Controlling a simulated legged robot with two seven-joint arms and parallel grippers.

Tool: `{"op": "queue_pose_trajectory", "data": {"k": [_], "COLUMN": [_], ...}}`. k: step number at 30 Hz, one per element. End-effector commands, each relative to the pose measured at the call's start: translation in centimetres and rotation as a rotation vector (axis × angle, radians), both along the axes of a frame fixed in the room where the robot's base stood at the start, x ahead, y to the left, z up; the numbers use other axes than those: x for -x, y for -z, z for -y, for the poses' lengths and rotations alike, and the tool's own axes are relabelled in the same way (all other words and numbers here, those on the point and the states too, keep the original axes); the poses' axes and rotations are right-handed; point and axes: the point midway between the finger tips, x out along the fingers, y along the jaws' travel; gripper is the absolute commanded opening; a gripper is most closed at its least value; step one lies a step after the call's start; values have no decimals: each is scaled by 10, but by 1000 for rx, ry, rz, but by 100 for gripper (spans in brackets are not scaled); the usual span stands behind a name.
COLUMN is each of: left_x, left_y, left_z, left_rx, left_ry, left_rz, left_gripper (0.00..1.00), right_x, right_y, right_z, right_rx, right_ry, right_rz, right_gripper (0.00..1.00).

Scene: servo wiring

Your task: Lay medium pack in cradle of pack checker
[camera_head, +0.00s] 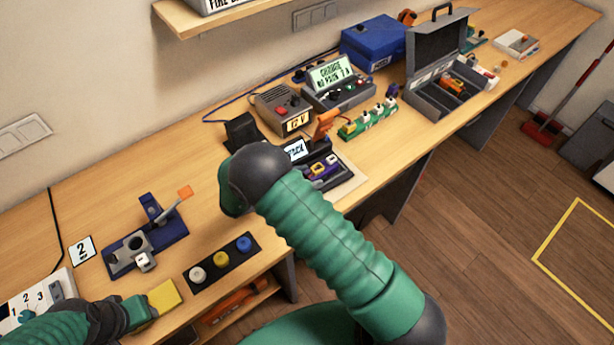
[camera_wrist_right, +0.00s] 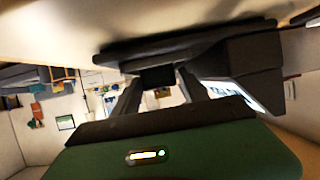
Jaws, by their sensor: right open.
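The unit with a small lit screen (camera_head: 295,150) on a black base, seemingly the pack checker, stands mid-bench, partly hidden by my right arm. Small yellow and purple pieces (camera_head: 325,166) sit beside its screen; I cannot tell which is the medium pack or whether one lies in the cradle. In the right wrist view my right gripper (camera_wrist_right: 160,92) has its two fingers apart, with a dark block (camera_wrist_right: 157,76) at their tips. In the head view its fingers are hidden behind my wrist. My left gripper (camera_head: 140,308) is low at the left, by a yellow block (camera_head: 163,297).
A grey 6V box (camera_head: 283,108), a charger with a green screen (camera_head: 338,80) and a green strip with white pieces (camera_head: 370,119) stand behind. A blue fixture (camera_head: 148,245) and a black strip of coloured knobs (camera_head: 223,262) lie left. An open grey case (camera_head: 437,75) stands far right.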

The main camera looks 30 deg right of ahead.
Motion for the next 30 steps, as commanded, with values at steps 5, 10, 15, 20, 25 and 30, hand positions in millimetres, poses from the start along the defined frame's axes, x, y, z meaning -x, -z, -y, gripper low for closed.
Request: {"op": "queue_pose_trajectory", "data": {"k": [5, 10, 15, 20, 25, 30], "left_x": [0, 0, 0, 0, 0, 0], "left_y": [7, 15, 19, 19, 19, 19], "left_z": [0, 0, 0, 0, 0, 0], "left_rx": [0, 0, 0, 0, 0, 0], "left_ry": [0, 0, 0, 0, 0, 0], "left_rz": [0, 0, 0, 0, 0, 0], "left_gripper": [36, 36, 36, 36, 36, 36], "right_x": [1, 5, 8, -7, -96, -68], "right_y": [-10, -28, -42, -54, -101, -116], "right_z": [-28, -69, -100, -104, -102, -151], "right_rx": [-2, -2, -1, -20, -180, -447], "right_ry": [-6, -4, -4, -61, -531, -1128], "right_rz": [4, 5, 4, 45, 228, 27], "right_gripper": [63, 63, 63, 63, 63, 63]}}
